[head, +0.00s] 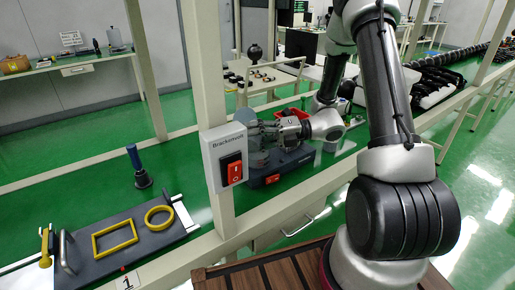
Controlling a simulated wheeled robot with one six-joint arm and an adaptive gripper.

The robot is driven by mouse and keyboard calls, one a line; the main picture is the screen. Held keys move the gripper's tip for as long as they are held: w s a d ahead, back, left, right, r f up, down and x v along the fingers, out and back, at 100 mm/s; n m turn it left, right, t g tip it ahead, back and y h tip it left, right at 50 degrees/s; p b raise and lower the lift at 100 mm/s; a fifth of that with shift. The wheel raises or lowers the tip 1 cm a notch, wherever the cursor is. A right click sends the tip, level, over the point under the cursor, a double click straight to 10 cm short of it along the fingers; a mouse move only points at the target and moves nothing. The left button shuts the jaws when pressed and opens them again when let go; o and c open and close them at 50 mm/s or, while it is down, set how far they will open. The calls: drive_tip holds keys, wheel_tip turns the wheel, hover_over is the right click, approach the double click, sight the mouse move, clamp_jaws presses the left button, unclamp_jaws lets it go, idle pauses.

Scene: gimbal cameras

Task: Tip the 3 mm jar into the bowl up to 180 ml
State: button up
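My gripper (262,136) is at the middle of the head view, reaching left past the far side of a pale post. It is small and partly behind a switch box, so its finger opening is unclear. A grey rounded piece (246,117) shows at its fingers; I cannot tell whether it is the jar, the bowl or something else. Below the gripper is a dark low device (290,166) with an orange-red part on its front. I cannot make out the 3 mm jar, the bowl or any fill level with certainty.
The post carries the switch box (225,157) with a red switch, close to the gripper. A red bin (291,115) stands behind. At left, a dark board (95,262) holds a yellow rectangular frame (115,238) and yellow ring (159,217); a blue-handled tool (138,167) stands behind.

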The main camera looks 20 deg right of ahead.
drive_tip(key=shift+m, duration=0.3)
idle(0.8)
